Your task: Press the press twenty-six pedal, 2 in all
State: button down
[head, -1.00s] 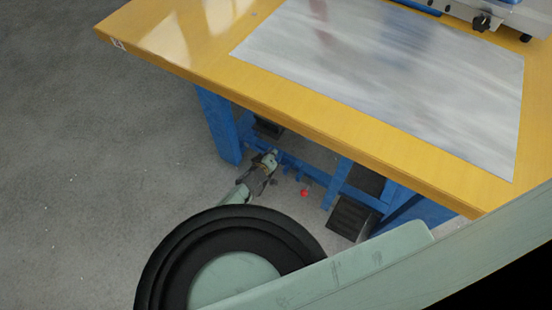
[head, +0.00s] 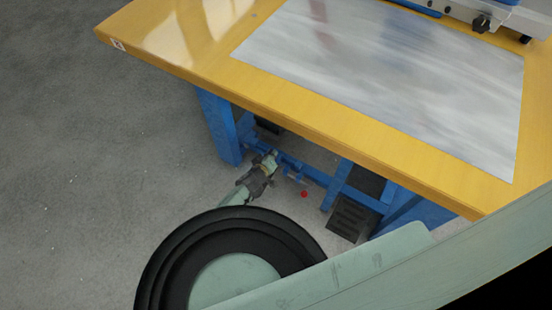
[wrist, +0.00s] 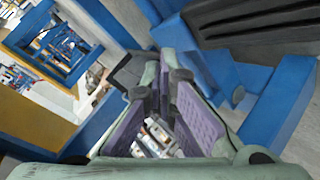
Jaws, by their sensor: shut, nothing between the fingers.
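Two dark foot pedals sit low under the yellow-topped bench. One pedal (head: 268,126) is behind the left leg, mostly hidden by the tabletop edge. The other, a ribbed black pedal (head: 350,216), is on the floor at the right. No label tells which one is press twenty-six. My gripper (head: 271,158) is low beside the blue frame, just below the left pedal in the picture; I cannot tell if it touches it. In the wrist view my fingers (wrist: 158,110) are shut and empty. A ribbed dark surface (wrist: 265,20) shows at upper right there, and a smaller dark one (wrist: 130,72) beyond the fingertips.
The blue bench leg (head: 218,125) and lower blue rail (head: 300,168) stand close around my gripper. The yellow tabletop (head: 290,118) overhangs it. A small red spot (head: 304,194) shows near the rail. The grey floor at left is open.

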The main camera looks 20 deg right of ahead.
jog(key=shift+f, duration=0.1)
jog(key=shift+f+b, duration=0.35)
jog(key=shift+b, duration=0.15)
